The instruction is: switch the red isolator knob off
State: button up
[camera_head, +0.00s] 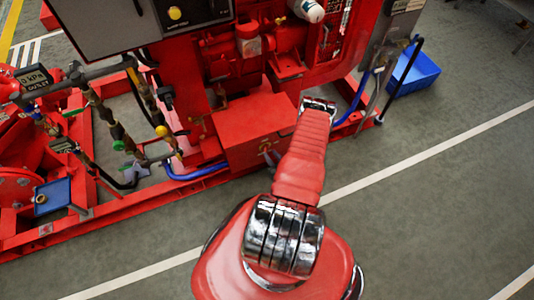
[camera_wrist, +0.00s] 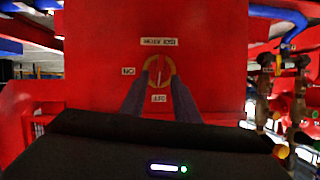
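The red isolator knob (camera_wrist: 159,71) sits in a yellow ring on a flat red panel (camera_wrist: 213,62) in the wrist view. Its handle stands roughly upright, tilted slightly. A small label is above it, one to its left and one below; the lettering is blurred. My gripper (camera_wrist: 161,86) is open, with its two dark fingers reaching toward the lower left and right of the ring. I cannot tell whether they touch the knob. In the head view, my red arm is beside the red box (camera_head: 250,125), and the knob there is too small to make out clearly.
The red pumpset frame (camera_head: 100,212) carries pipes and valves at the left. A blue hose (camera_head: 195,172) runs low beside the box. A blue crate (camera_head: 415,75) stands at the back right. Grey floor with white lines is clear at the right.

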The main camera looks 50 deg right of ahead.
aim_at(268, 151)
jog(key=shift+x, duration=1.95)
grip_shut()
